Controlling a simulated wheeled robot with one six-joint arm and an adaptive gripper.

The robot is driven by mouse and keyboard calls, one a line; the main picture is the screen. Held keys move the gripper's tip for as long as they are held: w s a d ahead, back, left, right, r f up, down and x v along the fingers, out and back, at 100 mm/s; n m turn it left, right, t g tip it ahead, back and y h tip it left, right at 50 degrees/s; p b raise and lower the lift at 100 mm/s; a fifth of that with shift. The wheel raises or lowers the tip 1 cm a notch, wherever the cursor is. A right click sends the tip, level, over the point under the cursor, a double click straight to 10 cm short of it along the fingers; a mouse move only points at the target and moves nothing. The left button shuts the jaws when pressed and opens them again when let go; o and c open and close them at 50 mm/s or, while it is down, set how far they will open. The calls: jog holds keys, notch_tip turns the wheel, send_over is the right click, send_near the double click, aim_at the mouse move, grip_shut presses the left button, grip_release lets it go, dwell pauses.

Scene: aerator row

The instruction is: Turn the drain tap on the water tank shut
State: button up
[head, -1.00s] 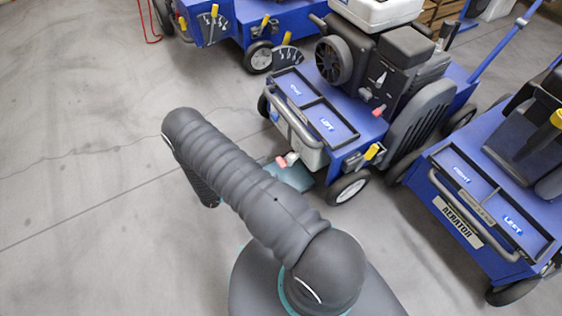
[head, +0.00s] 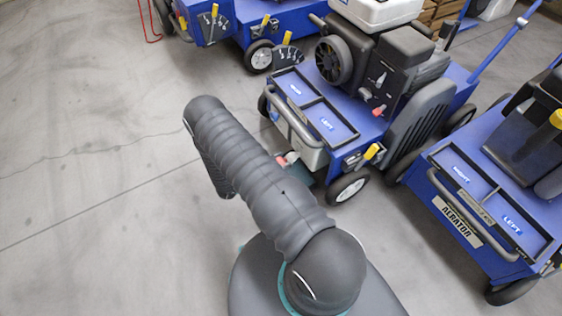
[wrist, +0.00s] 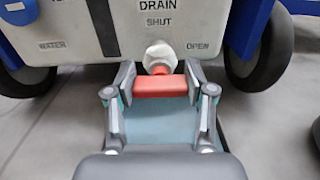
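The drain tap (wrist: 159,57) is on the front of the white water tank (wrist: 90,25) in the wrist view. It has a white nut and a red handle (wrist: 160,87) lying as a crosswise bar just below it. The tank is marked DRAIN and SHUT above the nut, and OPEN to the right. My gripper (wrist: 160,82) has its fingers wide apart, one at each end of the red bar; any gap there is too small to make out. In the head view the red handle (head: 283,161) shows just beyond my arm, and my gripper is mostly hidden.
The tank sits low on a blue aerator (head: 352,140) with wheels on either side. A yellow-handled lever (head: 372,151) is right of the tank. Another aerator (head: 470,205) stands close on the right, others behind. Grey floor at left is clear.

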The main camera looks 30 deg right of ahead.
jog(key=shift+c, duration=0.5)
jog(key=shift+n+b, duration=0.3)
jog(key=n+b, duration=0.1)
jog(key=n, duration=0.1)
jog(key=shift+w+f+n+b, duration=0.1)
jog(key=shift+n+b, duration=0.2)
jog(key=shift+b, duration=0.1)
jog(key=n+b, duration=0.2)
jog(key=n, duration=0.3)
jog(key=shift+w+n, duration=0.1)
jog(key=shift+n, duration=0.2)
jog(key=n+b, duration=0.1)
jog(key=n, duration=0.8)
jog(key=shift+f, duration=0.1)
